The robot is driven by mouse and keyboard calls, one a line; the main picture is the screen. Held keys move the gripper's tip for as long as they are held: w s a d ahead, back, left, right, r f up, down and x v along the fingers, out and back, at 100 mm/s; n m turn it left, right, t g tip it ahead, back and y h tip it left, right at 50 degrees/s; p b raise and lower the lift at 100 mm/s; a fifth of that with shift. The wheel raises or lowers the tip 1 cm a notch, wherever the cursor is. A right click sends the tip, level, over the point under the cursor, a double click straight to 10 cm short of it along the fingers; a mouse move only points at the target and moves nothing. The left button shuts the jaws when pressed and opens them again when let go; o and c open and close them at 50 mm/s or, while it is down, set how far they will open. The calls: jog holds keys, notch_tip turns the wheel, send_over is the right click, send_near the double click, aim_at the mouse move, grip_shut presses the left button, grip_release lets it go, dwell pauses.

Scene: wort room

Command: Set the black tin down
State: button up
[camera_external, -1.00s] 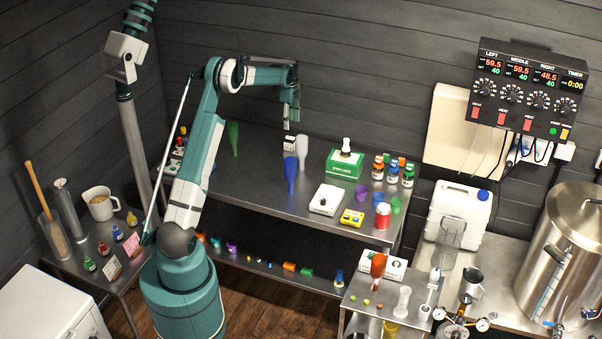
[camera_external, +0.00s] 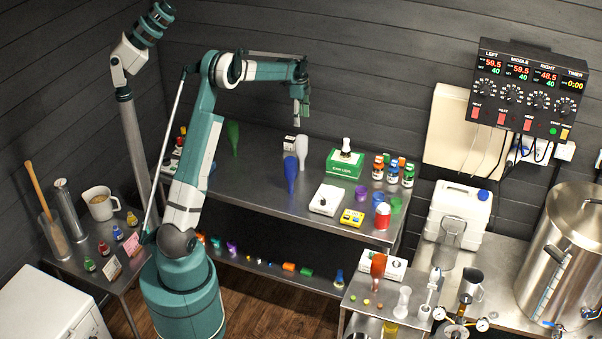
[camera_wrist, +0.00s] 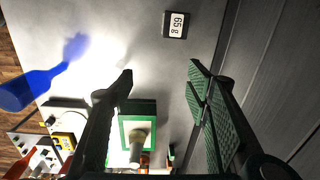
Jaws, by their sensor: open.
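The black tin (camera_external: 289,142) stands on the back part of the steel table, near the wall. It appears small and dark with a pale label face. In the wrist view the black tin (camera_wrist: 168,30) shows a white label with dark print, near the top, beyond my fingertips. My gripper (camera_external: 300,119) hangs in the air above the table, just up and right of the tin in the external view. In the wrist view my gripper (camera_wrist: 160,72) has its two fingers wide apart with nothing between them. The tin is clear of both fingers.
A green box (camera_external: 345,163) is to the right. A green bottle-shaped piece (camera_external: 233,138) is to the left. The table top (camera_external: 250,175) has bare room at left.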

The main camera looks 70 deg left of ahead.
jog(key=d+r+n+t, duration=0.1)
jog(key=d+r, duration=0.5)
jog(key=d, duration=0.4)
jog(key=d+r+n, duration=0.1)
jog(key=d+r, duration=0.5)
jog(key=d, duration=0.5)
jog(key=s+d+r+n+t+y, duration=0.1)
jog(key=s+d+r, duration=0.25)
jog(key=d, duration=0.55)
jog(key=s+d+r+n+t, duration=0.1)
jog(key=s+d+r, duration=0.25)
jog(key=d, duration=0.55)
jog(key=s+d+n+t, duration=0.2)
jog(key=s+d, duration=0.9)
jog(key=d, duration=0.4)
jog(key=s+d+f+n+t, duration=0.1)
jog(key=s+d+f, duration=0.2)
jog(key=s+d, duration=0.2)
jog(key=s+d+f+n+h, duration=0.1)
jog(key=s+d+f, duration=0.2)
jog(key=s+d, duration=0.3)
jog(key=s, duration=0.3)
jog(key=shift+d+f+t, duration=0.25)
jog(key=shift+f+t, duration=0.15)
jog(key=shift+s+f, duration=0.1)
notch_tip(320, 180, down, 7)
jog(key=b, duration=0.7)
jog(key=shift+f+b, duration=0.2)
jog(key=shift+b, duration=0.15)
